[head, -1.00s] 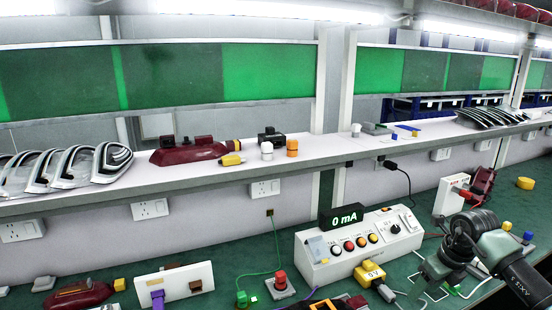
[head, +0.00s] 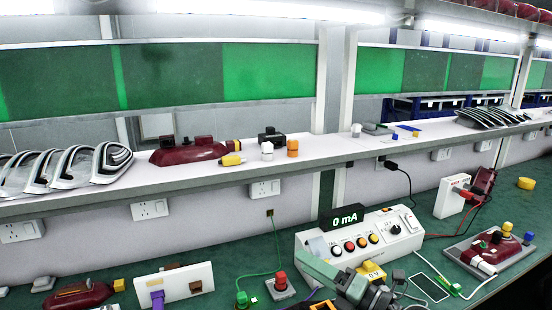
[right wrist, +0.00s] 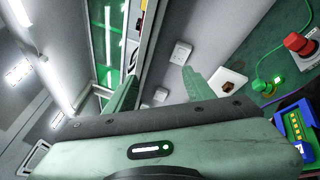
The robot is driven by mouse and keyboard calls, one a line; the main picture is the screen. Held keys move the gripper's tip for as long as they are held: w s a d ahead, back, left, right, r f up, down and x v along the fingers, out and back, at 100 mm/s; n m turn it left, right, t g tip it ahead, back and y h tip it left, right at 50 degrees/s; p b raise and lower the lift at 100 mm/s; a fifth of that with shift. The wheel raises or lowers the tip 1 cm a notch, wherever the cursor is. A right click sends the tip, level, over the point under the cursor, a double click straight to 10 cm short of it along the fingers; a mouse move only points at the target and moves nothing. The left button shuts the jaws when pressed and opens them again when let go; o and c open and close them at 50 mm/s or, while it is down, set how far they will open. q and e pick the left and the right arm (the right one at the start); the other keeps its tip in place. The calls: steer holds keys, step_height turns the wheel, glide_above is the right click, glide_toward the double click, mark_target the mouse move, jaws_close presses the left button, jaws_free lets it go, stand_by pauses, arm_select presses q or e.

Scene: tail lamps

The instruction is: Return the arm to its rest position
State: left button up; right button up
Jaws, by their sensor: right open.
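My right arm shows low in the middle of the head view, its pale green gripper (head: 322,274) in front of the white tester with the 0 mA display (head: 345,217). In the right wrist view the two green fingers of the right gripper (right wrist: 160,88) are spread apart with nothing between them. The fingertips are hard to make out in the head view. A red tail lamp (head: 497,250) sits on a grey fixture at the right, clear of the gripper. My left gripper is not in view.
A red button (head: 281,278) and a green knob (head: 241,298) stand on the bench left of my gripper; both also show in the right wrist view. A yellow block (head: 371,272) is by the tester. The shelf (head: 220,178) with lamp parts runs above the bench.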

steer(key=s+d+f+m+t+h, duration=0.15)
steer(key=d+m+t+h, duration=0.75)
steer(key=m, duration=0.9)
steer(key=s+d+f+m+g+h, duration=0.6)
steer(key=f+m+h, duration=0.1)
steer(key=f+m, duration=0.15)
steer(key=s+a+f+m+g, duration=0.1)
steer(key=s+f+m+g, duration=0.1)
steer(key=s+f+g, duration=0.45)
steer(key=s+f+m+g+y, duration=0.15)
steer(key=s+f, duration=0.25)
steer(key=s, duration=0.6)
steer(key=s+a+f+m+g, duration=0.15)
steer(key=s+f+g, duration=0.3)
steer(key=s, duration=0.45)
step_height(320, 180, down, 30)
steer(key=s+b, duration=0.2)
steer(key=b, duration=0.2)
steer(key=s+d+f+g+b, duration=0.2)
steer(key=s+d+f, duration=0.1)
steer(key=s+f, duration=1.3)
step_height(320, 180, down, 3)
steer(key=shift+s+d, duration=0.2)
steer(key=shift+s, duration=0.2)
